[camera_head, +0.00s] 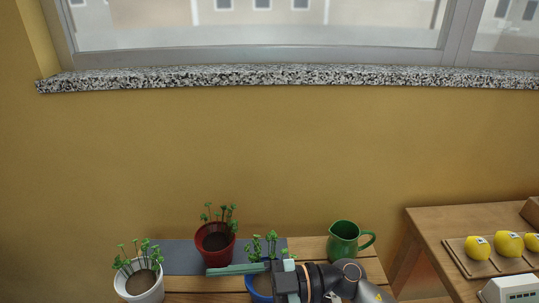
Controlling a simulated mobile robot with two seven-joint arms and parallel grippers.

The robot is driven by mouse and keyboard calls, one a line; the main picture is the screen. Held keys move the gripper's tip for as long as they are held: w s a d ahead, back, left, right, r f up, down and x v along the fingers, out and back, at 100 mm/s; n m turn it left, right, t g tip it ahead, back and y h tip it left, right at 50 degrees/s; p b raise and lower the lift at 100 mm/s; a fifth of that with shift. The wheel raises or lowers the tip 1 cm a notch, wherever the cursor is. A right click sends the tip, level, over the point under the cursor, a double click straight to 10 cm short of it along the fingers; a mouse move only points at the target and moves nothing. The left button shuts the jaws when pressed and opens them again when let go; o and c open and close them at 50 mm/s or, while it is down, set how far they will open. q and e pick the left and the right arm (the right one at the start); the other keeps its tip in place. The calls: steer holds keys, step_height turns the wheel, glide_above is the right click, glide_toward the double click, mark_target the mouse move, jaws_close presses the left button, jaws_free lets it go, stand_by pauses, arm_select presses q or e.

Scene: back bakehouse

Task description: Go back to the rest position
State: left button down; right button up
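My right gripper (232,269) comes in from the lower right and points left. One teal finger bar shows edge-on, in front of the red pot (215,243) and across the view of the blue pot (262,285). I cannot tell whether the fingers are apart, and I see nothing held. The blue pot is partly hidden by the gripper and its dark body. My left gripper is not in view.
A white pot (143,284) with seedlings stands at the left. A green jug (344,240) stands behind my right arm. A blue-grey mat (180,257) lies on the slatted wooden table (310,247). At right, a wooden table (440,222) holds lemons (508,244) on a board and a white device (511,290).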

steer(key=w+d+r+m+t+p, duration=0.15)
steer(key=w+d+m+t, duration=0.45)
steer(key=m+t, duration=0.65)
steer(key=w+d+f+m+t+h+p, duration=0.1)
steer(key=d+f+m+t+h, duration=0.45)
steer(key=d+f+h, duration=0.2)
steer(key=s+d+f+m+g+h+p, duration=0.1)
steer(key=s+d+f+m+g+h, duration=0.1)
steer(key=s+f, duration=0.5)
steer(key=s+d+f+m+g+h, duration=0.1)
steer(key=s+d+f+g+h, duration=0.3)
steer(key=f, duration=0.8)
steer(key=s+d+h, duration=0.2)
steer(key=s+d, duration=0.2)
steer(key=shift+d+m+p, duration=0.3)
steer(key=shift+m+p, duration=0.05)
steer(key=shift+m, duration=0.05)
steer(key=shift+s+f, duration=0.1)
